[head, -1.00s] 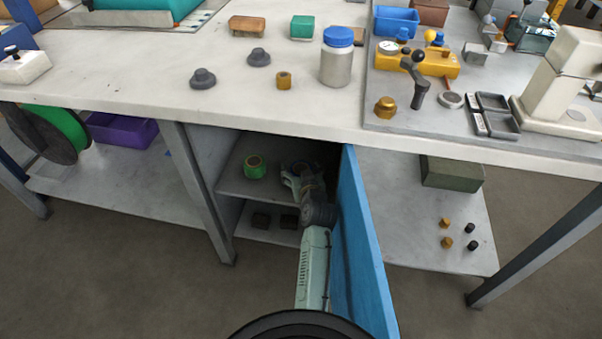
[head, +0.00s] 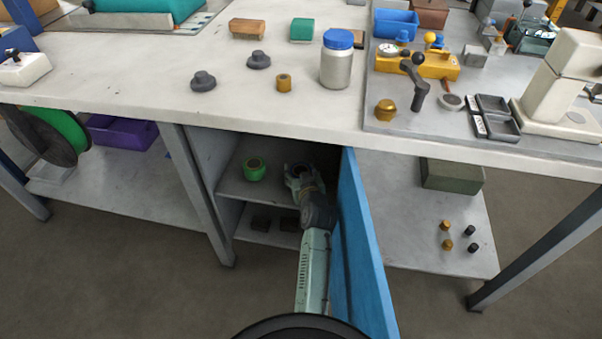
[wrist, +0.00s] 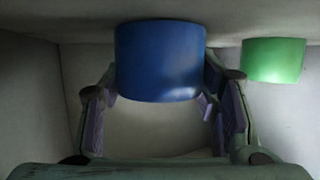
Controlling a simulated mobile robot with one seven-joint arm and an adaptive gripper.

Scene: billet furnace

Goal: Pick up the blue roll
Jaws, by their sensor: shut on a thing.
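The blue roll (wrist: 160,60) sits between the two fingers of my gripper (wrist: 163,105) in the wrist view, with a finger against each side. My gripper is shut on it. In the head view my gripper (head: 297,176) is inside the open cabinet under the bench, at the upper shelf. There the roll is mostly hidden by my gripper and shadow. I cannot tell whether the roll touches the shelf. A green roll (head: 254,169) stands on the same shelf to the left; it also shows at the right in the wrist view (wrist: 273,60).
The open blue cabinet door (head: 362,250) stands close to the right of my arm. The bench top (head: 130,75) overhangs the cabinet. Dark blocks (head: 261,223) lie on the lower shelf (head: 262,238). The floor in front is clear.

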